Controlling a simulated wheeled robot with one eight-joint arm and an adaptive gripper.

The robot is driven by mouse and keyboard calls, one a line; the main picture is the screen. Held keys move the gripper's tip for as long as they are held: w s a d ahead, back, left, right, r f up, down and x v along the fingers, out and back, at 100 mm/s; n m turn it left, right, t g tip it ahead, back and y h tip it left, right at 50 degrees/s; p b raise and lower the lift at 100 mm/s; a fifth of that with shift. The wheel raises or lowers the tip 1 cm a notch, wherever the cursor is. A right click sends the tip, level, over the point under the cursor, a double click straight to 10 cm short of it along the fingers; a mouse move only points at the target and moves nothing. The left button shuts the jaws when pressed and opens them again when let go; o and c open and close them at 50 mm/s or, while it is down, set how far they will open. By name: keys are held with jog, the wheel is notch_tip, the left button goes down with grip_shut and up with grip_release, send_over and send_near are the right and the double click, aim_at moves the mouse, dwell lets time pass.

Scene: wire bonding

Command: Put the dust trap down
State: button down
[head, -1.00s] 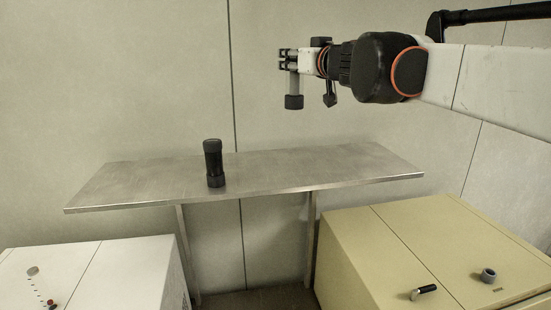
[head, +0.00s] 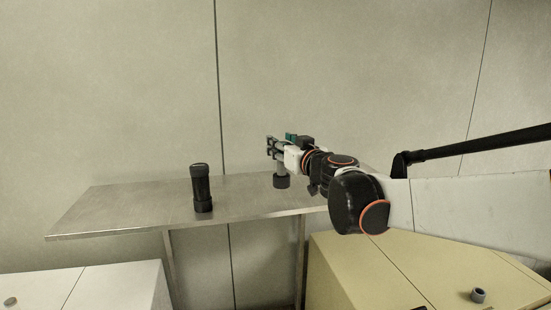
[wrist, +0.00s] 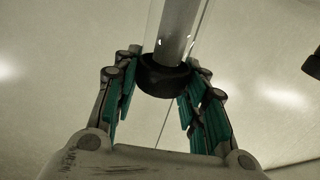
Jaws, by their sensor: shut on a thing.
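The dust trap, a clear tube with a grey core and dark end cap, hangs upright from my gripper (head: 273,149). In the head view its dark lower cap (head: 281,182) shows over the right half of the metal table (head: 120,207); I cannot tell whether it touches the top. In the wrist view my gripper (wrist: 163,80) has its green-padded fingers on both sides of the dust trap (wrist: 165,77), shut on it. Its far end is out of the wrist view.
A black cylinder (head: 202,188) stands upright on the table, left of the dust trap. A cream cabinet (head: 400,260) stands at the front right with a small grey ring (head: 478,295) on it. A white cabinet (head: 120,285) is at the front left. The table's left end is clear.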

jog(key=shift+s+f, duration=0.1)
jog(key=shift+f, duration=1.85)
jog(key=shift+f, duration=0.2)
jog(key=c, duration=1)
grip_release()
jog(key=shift+r, duration=0.1)
